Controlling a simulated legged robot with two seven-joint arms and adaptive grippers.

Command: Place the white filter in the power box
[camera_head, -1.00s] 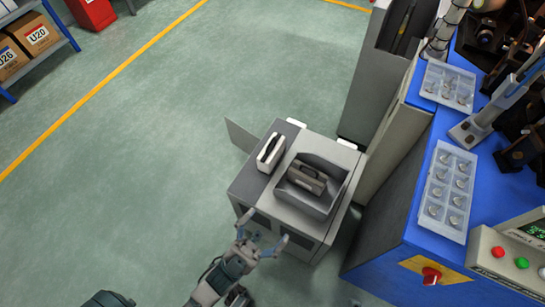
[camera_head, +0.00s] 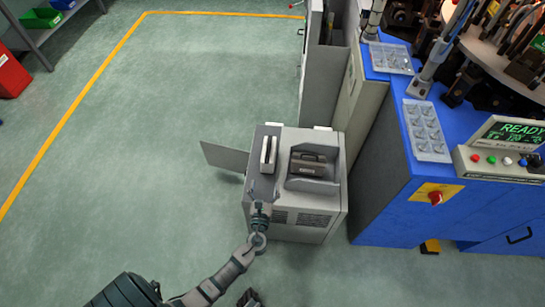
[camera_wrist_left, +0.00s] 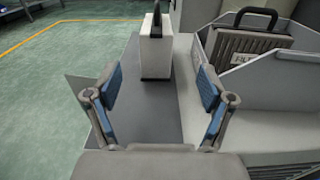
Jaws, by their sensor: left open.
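The white filter (camera_head: 268,152), a slim upright case with a dark handle, stands on the left part of a grey cabinet's top. It is also ahead of my gripper in the left wrist view (camera_wrist_left: 155,55). My left gripper (camera_head: 263,188) is open and empty at the cabinet's near edge. In the wrist view its fingers (camera_wrist_left: 160,80) are spread, with the filter beyond and between the tips, apart from them. Which part is the power box I cannot tell; an open-topped grey bin (camera_head: 325,185) on the cabinet holds a darker grey filter (camera_head: 307,166).
A grey door (camera_head: 225,157) sticks out from the cabinet's left side. A blue machine bench (camera_head: 385,185) with clear trays (camera_head: 427,130) and a control panel (camera_head: 495,160) stands to the right. The green floor to the left is clear.

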